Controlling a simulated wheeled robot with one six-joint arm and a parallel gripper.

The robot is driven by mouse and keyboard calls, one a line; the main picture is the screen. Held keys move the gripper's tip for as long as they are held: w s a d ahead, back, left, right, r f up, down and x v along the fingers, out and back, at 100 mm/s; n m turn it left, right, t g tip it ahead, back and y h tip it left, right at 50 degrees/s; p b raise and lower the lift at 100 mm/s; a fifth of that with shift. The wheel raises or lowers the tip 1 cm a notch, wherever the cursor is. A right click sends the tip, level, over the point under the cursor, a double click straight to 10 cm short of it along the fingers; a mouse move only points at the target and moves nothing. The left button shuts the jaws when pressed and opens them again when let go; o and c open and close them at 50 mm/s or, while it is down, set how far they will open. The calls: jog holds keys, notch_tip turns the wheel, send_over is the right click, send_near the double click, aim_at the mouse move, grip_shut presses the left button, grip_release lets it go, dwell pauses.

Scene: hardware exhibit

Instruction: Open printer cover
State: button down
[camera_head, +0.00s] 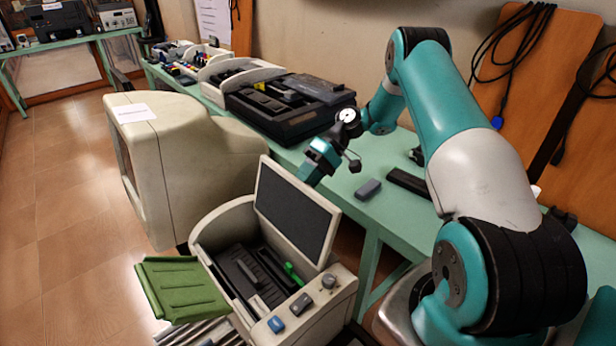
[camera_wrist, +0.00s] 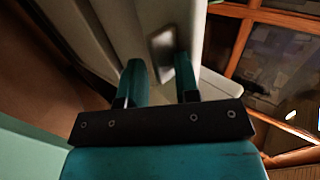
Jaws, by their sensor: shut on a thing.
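The beige printer (camera_head: 315,292) stands at the lower middle of the head view. Its cover (camera_head: 296,212), a dark panel with a pale frame, is raised and leans upright, so the dark inside with a green lever (camera_head: 292,272) shows. My gripper (camera_head: 308,176) is at the cover's upper edge, on its far side, and the fingertips are partly hidden there. In the wrist view my gripper (camera_wrist: 158,72) has its two fingers around a pale edge with a grey patch (camera_wrist: 162,42). It is shut on the cover; the exact contact is hard to see.
A green tray (camera_head: 178,288) juts from the printer's left. A large beige monitor (camera_head: 190,160) stands behind it. The green bench (camera_head: 350,190) holds a dark machine (camera_head: 290,105) and a small grey block (camera_head: 368,189). Open floor lies at the left.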

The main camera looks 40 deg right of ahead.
jog(key=shift+s+a+f, duration=0.15)
jog(key=shift+a+f, duration=0.05)
jog(key=shift+f, duration=0.35)
jog(key=shift+s+a+f, duration=0.15)
jog(key=shift+f, duration=0.35)
jog(key=c, duration=0.7)
grip_release()
jog(key=shift+w+a+f, duration=0.1)
jog(key=shift+w, duration=0.1)
jog(key=shift+c, duration=0.2)
jog(key=shift+d, duration=0.2)
jog(key=shift+c, duration=0.8)
jog(key=shift+d+r, duration=0.1)
jog(key=shift+r, duration=0.1)
jog(key=shift+c, duration=0.2)
jog(key=p+v, duration=0.1)
jog(key=v, duration=0.6)
jog(key=shift+w+a+r+p, duration=0.1)
jog(key=shift+a+r+p, duration=0.15)
jog(key=shift+a+p, duration=0.1)
jog(key=shift+c, duration=1.3)
jog(key=shift+d+r+p, duration=0.25)
jog(key=shift+d+p, duration=0.25)
jog(key=shift+d, duration=0.05)
